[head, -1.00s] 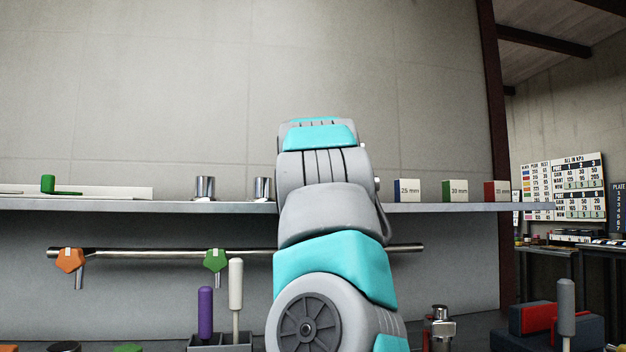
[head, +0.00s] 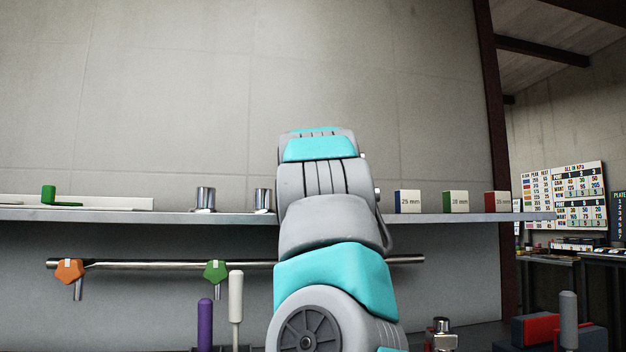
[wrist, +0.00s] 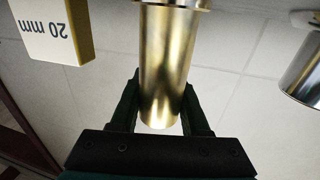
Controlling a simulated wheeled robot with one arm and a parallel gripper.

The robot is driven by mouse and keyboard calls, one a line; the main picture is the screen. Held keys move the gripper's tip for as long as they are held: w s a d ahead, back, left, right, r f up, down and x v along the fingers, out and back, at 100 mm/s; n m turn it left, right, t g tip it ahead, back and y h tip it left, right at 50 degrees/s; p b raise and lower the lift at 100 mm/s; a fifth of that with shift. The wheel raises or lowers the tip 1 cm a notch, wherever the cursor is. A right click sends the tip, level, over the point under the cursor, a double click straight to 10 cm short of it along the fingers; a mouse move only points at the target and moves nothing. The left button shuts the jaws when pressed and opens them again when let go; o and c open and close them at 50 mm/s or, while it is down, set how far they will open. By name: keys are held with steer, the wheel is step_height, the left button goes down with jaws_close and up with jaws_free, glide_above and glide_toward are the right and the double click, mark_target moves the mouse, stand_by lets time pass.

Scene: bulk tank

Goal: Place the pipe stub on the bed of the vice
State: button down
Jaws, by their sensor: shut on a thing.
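A brass-coloured metal cylinder with a flange, which looks like the pipe stub (wrist: 168,50), stands between the fingers of my gripper (wrist: 160,88) in the wrist view. The gripper is shut on it, with one dark finger on each side. In the head view my own arm hides the gripper and the held piece. A dark blue and red body, possibly the vice (head: 530,328), shows at the lower right of the head view. Its lower part is cut off, and its bed cannot be made out.
A long shelf (head: 460,217) carries two chrome cylinders (head: 205,198) and several size blocks (head: 408,201). A rail (head: 330,264) below holds an orange knob (head: 69,271) and a green knob (head: 215,272). A 20 mm block (wrist: 55,32) is close to my gripper in the wrist view.

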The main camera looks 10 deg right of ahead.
steer(key=s+a+r+b, duration=0.1)
steer(key=s+r, duration=0.1)
steer(key=s, duration=0.6)
steer(key=s+a+r+b, duration=0.1)
steer(key=s+r+b, duration=0.1)
steer(key=s, duration=0.6)
steer(key=shift+a+r, duration=0.2)
steer(key=shift+r, duration=0.2)
